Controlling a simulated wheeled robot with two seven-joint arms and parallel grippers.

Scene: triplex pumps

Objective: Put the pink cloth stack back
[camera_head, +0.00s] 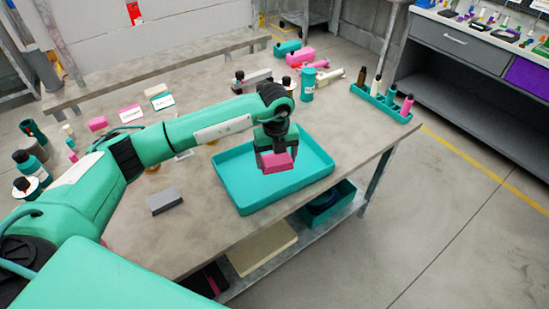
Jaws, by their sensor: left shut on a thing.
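My left arm reaches in from the left across the table. My left gripper (274,152) points down over the teal tray (242,198). It is shut on the pink cloth stack (277,164), a small pink block between its fingers. The stack overlaps the tray floor in the picture; I cannot tell whether it touches the floor or hangs above it. No other item shows in the tray. My right gripper is not in view.
A grey block (165,201) lies left of the tray. A teal rack (381,103) with bottles stands at the table's right edge. Teal and pink items, including a teal canister (307,85), stand behind the tray. Small white cards (131,114) stand at the back left.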

